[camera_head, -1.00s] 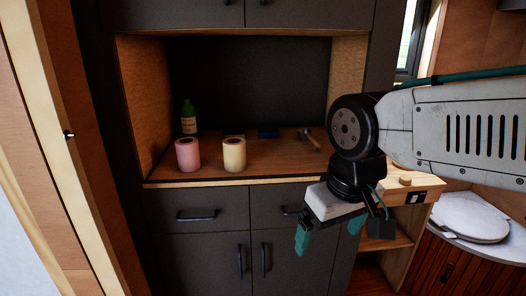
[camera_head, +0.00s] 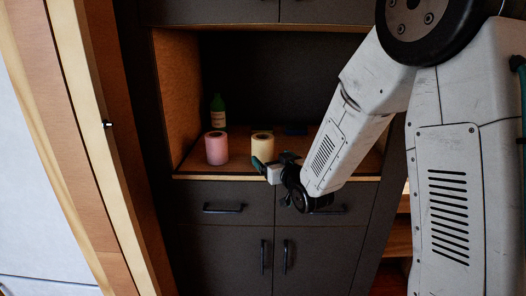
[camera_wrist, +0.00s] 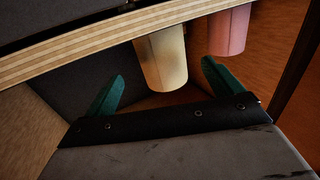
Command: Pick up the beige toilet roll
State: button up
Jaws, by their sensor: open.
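The beige toilet roll (camera_head: 262,143) stands upright on the wooden shelf of the cabinet niche. My gripper (camera_head: 272,161) is just in front of its lower part in the head view and covers some of its base. In the wrist view, the roll (camera_wrist: 163,58) shows between the two green fingertips of my open gripper (camera_wrist: 163,75), with a gap on each side. I cannot tell how far the fingers reach around it. Nothing is held.
A pink roll (camera_head: 216,148) stands left of the beige one; it also shows in the wrist view (camera_wrist: 229,30). A green bottle (camera_head: 218,111) stands behind it. The shelf's front edge (camera_head: 225,178) is close below my gripper.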

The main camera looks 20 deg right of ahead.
aim_at(266, 151)
jog(key=w, duration=0.5)
jog(key=w+a, duration=0.1)
jog(key=w, duration=0.2)
jog(key=shift+a, duration=0.1)
jog(key=shift+s, duration=0.1)
jog(key=c, duration=1.1)
jog(key=shift+r, duration=0.1)
